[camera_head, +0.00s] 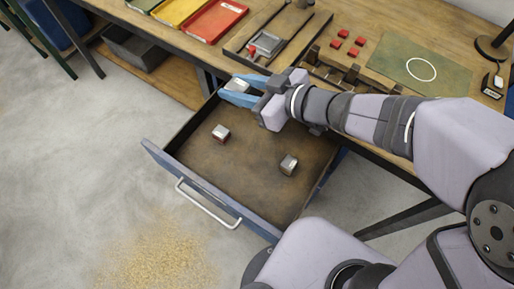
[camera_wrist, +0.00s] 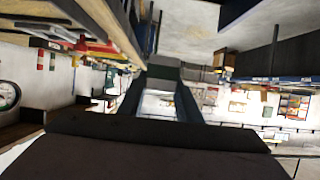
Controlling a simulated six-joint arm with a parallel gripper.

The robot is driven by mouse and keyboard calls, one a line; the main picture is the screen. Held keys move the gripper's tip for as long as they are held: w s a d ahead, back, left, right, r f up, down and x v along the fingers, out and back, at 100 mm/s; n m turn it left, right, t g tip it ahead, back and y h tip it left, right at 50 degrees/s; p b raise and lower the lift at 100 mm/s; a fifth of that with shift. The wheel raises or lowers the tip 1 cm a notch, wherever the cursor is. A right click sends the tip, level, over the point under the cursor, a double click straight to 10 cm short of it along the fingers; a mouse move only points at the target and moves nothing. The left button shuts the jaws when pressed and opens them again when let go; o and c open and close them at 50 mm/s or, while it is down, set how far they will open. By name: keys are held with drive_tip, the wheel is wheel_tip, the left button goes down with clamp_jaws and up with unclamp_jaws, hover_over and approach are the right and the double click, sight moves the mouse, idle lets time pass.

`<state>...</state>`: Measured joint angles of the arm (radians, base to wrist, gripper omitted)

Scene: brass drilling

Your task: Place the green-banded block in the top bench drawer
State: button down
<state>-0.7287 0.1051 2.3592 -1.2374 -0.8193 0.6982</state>
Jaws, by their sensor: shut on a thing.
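My gripper (camera_head: 238,92) has blue fingers shut on a pale silvery block (camera_head: 237,85). No green band can be made out on it in the head view. In the wrist view the block (camera_wrist: 160,104) shows between the dark fingers, partly hidden. The gripper is above the far left corner of the open drawer (camera_head: 235,180), close to the bench's front edge. The drawer has a blue front and a brown floor. It holds a silver block with a red band (camera_head: 221,132) at the left and a silver block with a brownish side (camera_head: 288,164) at the right.
On the bench are green, yellow and red trays (camera_head: 215,20), a small vise (camera_head: 265,43), several red blocks (camera_head: 343,42) and a green mat (camera_head: 418,68) with a white ring. The drawer's front half has clear floor. My arm passes over its right rear side.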

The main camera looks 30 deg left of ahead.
hover_over(244, 152)
wheel_tip(244, 152, down, 24)
drive_tip(key=shift+w+a+f, duration=0.1)
idle(0.8)
drive_tip(key=shift+f, duration=2.05)
drive_tip(key=shift+f, duration=0.1)
drive_tip(key=shift+f, duration=0.1)
drive_tip(key=c, duration=1.3)
unclamp_jaws()
